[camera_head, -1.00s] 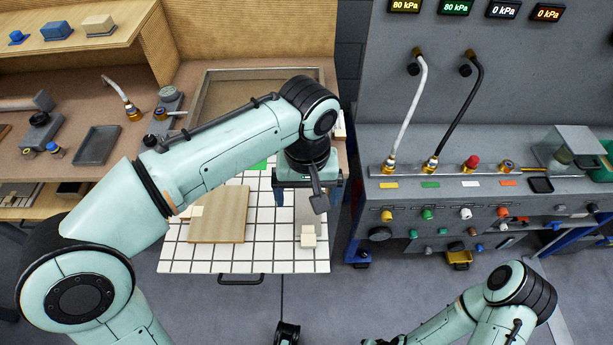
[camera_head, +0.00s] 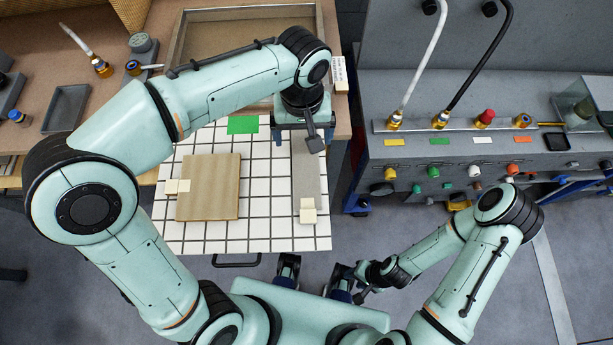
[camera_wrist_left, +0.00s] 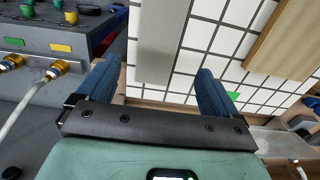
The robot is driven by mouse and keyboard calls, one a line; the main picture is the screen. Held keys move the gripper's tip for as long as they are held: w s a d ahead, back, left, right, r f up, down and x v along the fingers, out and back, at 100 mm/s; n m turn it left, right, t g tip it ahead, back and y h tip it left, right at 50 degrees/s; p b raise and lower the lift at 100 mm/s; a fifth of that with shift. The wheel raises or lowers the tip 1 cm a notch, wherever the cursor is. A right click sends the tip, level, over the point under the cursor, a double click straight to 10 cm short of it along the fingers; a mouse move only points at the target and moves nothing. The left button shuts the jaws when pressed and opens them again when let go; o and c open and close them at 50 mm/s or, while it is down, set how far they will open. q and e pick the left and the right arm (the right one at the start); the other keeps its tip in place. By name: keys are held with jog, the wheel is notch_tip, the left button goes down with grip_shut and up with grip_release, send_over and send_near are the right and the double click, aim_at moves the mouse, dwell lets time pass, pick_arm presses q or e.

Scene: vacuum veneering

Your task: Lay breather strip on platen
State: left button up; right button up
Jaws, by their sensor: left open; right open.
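The white gridded platen (camera_head: 265,235) lies below my left arm. A grey strip (camera_head: 306,180), which looks like the breather strip, lies along its right side; a cream block (camera_head: 308,205) sits at its near end. The strip also shows in the left wrist view (camera_wrist_left: 161,40). My left gripper (camera_head: 306,145) is open and empty above the strip's far end, with one finger on either side of it (camera_wrist_left: 155,85). Its height above the platen is hard to judge. My right gripper (camera_head: 314,272) is open and empty, in front of the platen's near edge.
A green patch (camera_head: 243,125) lies at the back. A framed tray (camera_head: 184,45) is behind. A grey console (camera_head: 410,155) with hoses and knobs stands at right.

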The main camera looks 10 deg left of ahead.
aim_at(305, 151)
pick_arm(q)
jog(key=f, duration=0.5)
jog(key=shift+w+d+f+b, duration=0.15)
jog(key=shift+w+f+b, duration=0.1)
jog(key=shift+f+b, duration=0.05)
jog(key=shift+c, duration=0.3)
jog(key=c, duration=1.1)
jog(key=shift+o, duration=0.2)
jog(key=shift+r, duration=0.1)
